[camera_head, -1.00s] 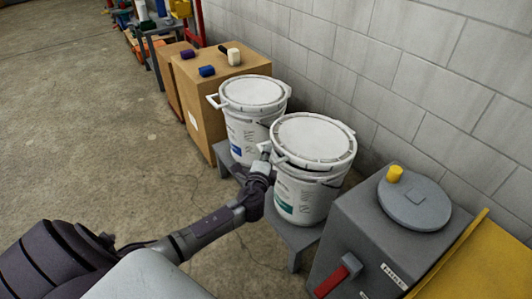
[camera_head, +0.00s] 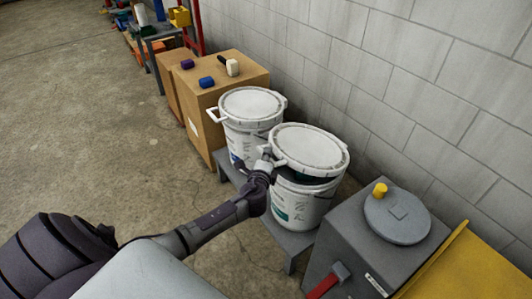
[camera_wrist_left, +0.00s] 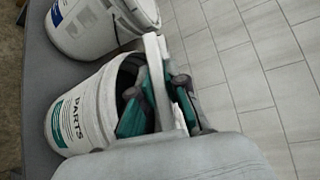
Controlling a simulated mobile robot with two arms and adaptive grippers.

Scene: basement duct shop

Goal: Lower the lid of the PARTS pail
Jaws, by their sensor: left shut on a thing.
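The PARTS pail (camera_head: 295,205) is white with a teal label and stands on a low grey bench. Its round white lid (camera_head: 310,147) sits tilted above the rim, with a dark gap and some teal showing beneath it. My left gripper (camera_head: 266,158) is shut on the lid at its front-left edge. In the left wrist view the PARTS lettering shows on the pail (camera_wrist_left: 75,122), and its mouth is open and dark. The lid (camera_wrist_left: 158,72) is seen nearly edge-on there, and the gripper's dark fingers (camera_wrist_left: 165,98) are around it. My right gripper is not in view.
A second white pail (camera_head: 245,135) with its lid on stands close behind. Cardboard boxes (camera_head: 225,85) stand beyond it. A grey metal box (camera_head: 345,235) with a round top and red lever is at the right. A block wall runs behind; the floor at left is clear.

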